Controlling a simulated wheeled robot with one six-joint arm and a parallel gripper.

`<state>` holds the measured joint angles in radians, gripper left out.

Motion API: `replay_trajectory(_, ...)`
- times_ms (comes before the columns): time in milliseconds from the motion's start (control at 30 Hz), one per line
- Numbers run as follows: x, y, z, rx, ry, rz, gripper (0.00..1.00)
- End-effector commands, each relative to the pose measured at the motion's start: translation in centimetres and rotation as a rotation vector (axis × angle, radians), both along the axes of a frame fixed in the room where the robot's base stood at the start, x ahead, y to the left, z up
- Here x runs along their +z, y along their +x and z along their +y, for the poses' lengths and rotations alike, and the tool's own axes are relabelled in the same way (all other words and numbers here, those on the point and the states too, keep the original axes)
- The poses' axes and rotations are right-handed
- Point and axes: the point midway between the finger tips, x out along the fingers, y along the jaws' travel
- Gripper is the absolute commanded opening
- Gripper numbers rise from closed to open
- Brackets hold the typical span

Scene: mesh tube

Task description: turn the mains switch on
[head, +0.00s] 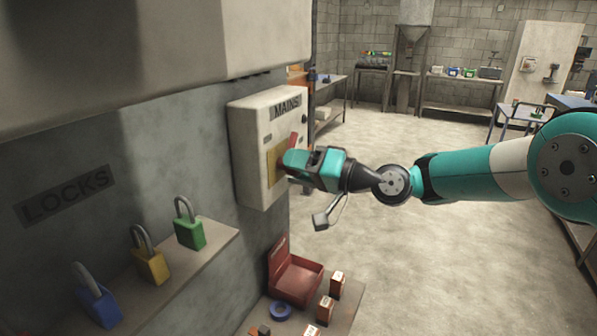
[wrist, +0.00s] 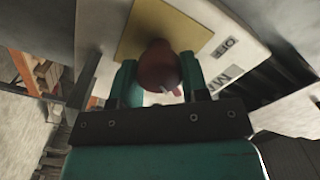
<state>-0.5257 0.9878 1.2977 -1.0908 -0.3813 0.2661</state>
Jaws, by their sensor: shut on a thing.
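The mains switch is a pale box (head: 258,118) on the grey wall, labelled MAINS, with a yellow plate (head: 272,166) on its front. Its red handle (head: 293,140) shows just above my gripper (head: 287,162). In the wrist view, the rounded red handle (wrist: 158,66) is between the two teal fingers of my gripper (wrist: 158,80), which is shut on it. The yellow plate (wrist: 150,22) lies behind the handle. An OFF label (wrist: 226,46) shows to its right. The fingers hide part of the handle, and I cannot tell its exact setting.
A shelf at lower left holds blue (head: 97,304), yellow (head: 150,264) and green (head: 189,231) padlocks. Below the box, a red open case (head: 295,280), a blue tape roll (head: 280,311) and small boxes sit on a lower surface. The floor (head: 420,230) to the right is clear.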

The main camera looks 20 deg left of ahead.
Motion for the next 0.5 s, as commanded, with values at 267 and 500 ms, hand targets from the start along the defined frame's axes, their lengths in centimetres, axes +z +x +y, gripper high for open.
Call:
replay_trajectory(267,-0.08,0.13,-0.03,-0.001,0.02,0.261,0.18)
replay_trajectory(500,-0.07,0.16,-0.03,-0.001,0.038,0.487,0.18)
